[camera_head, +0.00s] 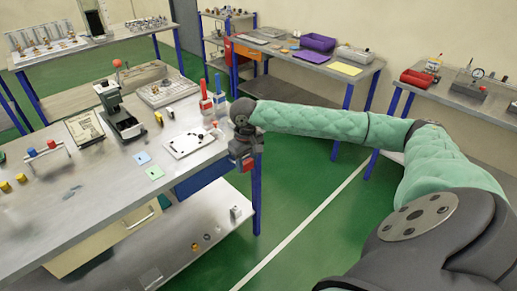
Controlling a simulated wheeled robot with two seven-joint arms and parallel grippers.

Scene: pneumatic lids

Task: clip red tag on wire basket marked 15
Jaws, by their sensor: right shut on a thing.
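My right gripper (246,164) hangs just off the right end of the near workbench, beside its edge. It is shut on a small red thing that looks like the red tag (247,165), mostly hidden by the dark fingers. I cannot make out a wire basket or a number 15 anywhere in the head view. My left gripper is not in view.
The near workbench (100,200) holds a white plate (185,145), a dark press (118,110), red and blue upright tools, and a metal tray (165,92). A back bench carries a purple bin (318,42). Green floor lies open right of the near bench.

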